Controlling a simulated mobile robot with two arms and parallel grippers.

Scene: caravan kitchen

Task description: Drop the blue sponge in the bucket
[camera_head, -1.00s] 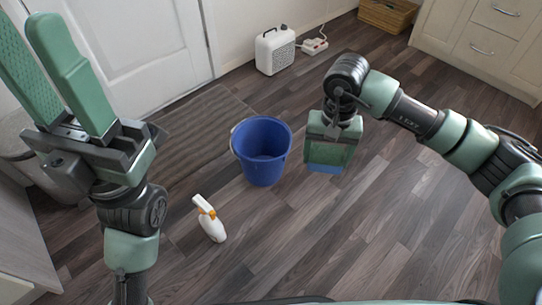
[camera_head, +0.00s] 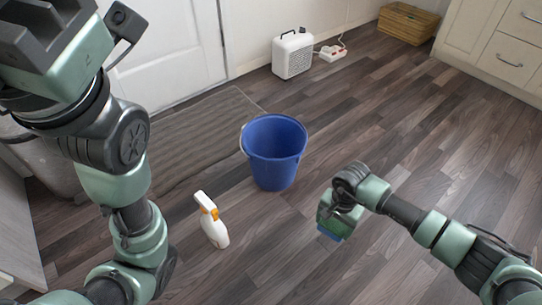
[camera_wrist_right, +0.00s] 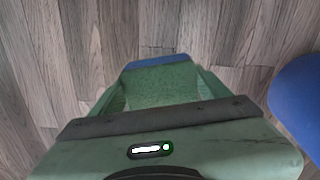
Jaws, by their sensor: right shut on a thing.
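The blue sponge (camera_head: 329,234) shows as a blue edge at the fingertips of my right gripper (camera_head: 338,222), which is shut on it. The blue bucket (camera_head: 273,160) stands upright on the floor, left of and farther back than my right gripper in the head view. Part of the bucket (camera_wrist_right: 300,100) shows at the right edge of the wrist view. My left gripper's body (camera_head: 45,45) is at the top left; its fingers are out of frame.
A white spray bottle (camera_head: 213,222) with an orange trigger stands left of and in front of the bucket. A grey mat (camera_head: 195,130) lies by the door. A white heater (camera_head: 292,55) and a basket (camera_head: 407,22) stand at the back. Floor right of the bucket is clear.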

